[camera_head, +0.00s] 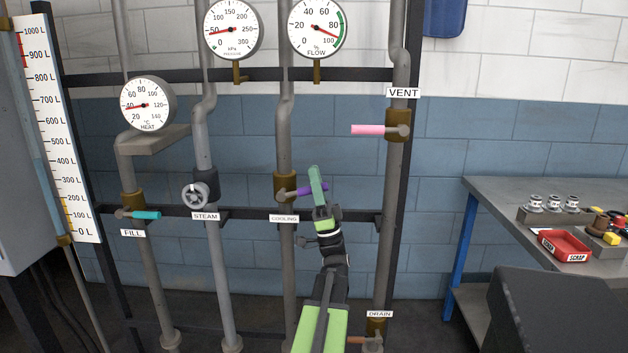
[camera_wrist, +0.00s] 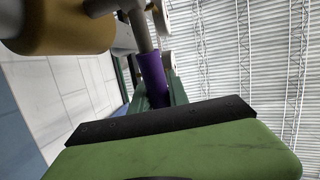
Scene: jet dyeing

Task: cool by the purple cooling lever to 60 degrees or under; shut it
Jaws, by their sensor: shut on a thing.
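The purple cooling lever (camera_head: 306,190) sticks out to the right from its brass valve on the cooling pipe (camera_head: 285,130), nearly level and crosswise to the pipe. My gripper (camera_head: 318,190) is shut on the lever's outer end, and a green finger hides part of it. In the wrist view the purple lever (camera_wrist: 152,80) runs down between my gripper's fingers (camera_wrist: 160,100), with the brass valve body (camera_wrist: 60,30) at upper left. The heat gauge (camera_head: 147,104) has its red needle pointing left, at about 40 degrees.
The flow gauge (camera_head: 317,27) reads between 80 and 100, and the pressure gauge (camera_head: 231,29) about 50. A table (camera_head: 500,192) stands right.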

